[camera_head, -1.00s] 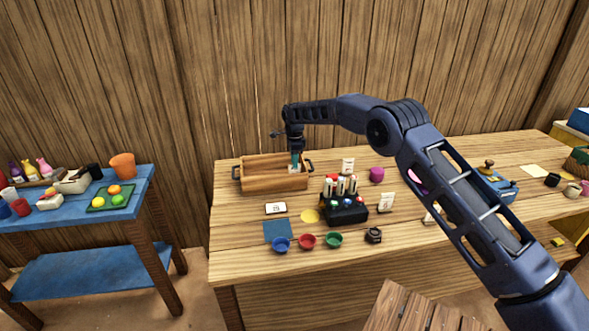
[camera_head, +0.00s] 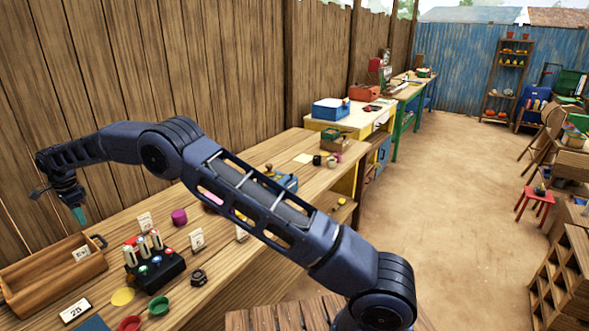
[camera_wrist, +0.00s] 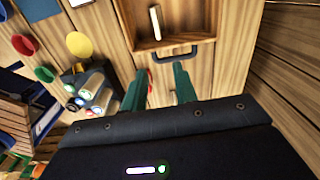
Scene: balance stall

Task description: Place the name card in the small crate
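A small white card with dark marks (camera_head: 82,253) is inside the wooden crate (camera_head: 40,295) at the lower left of the head view, near its far right end. In the wrist view the card (camera_wrist: 155,22) shows edge-on as a pale strip inside the crate (camera_wrist: 205,32). My gripper (camera_head: 79,215) is raised above and beyond the crate's right end. In the wrist view its two green fingers (camera_wrist: 162,70) are apart with nothing held between them, beside the crate's dark handle.
A black rack of bottles (camera_head: 152,265) stands right of the crate. Flat card "25" (camera_head: 75,310) lies in front. Standing cards (camera_head: 197,240), a purple cup (camera_head: 179,217), a yellow disc (camera_head: 122,296) and red and green bowls (camera_head: 158,306) are close by.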

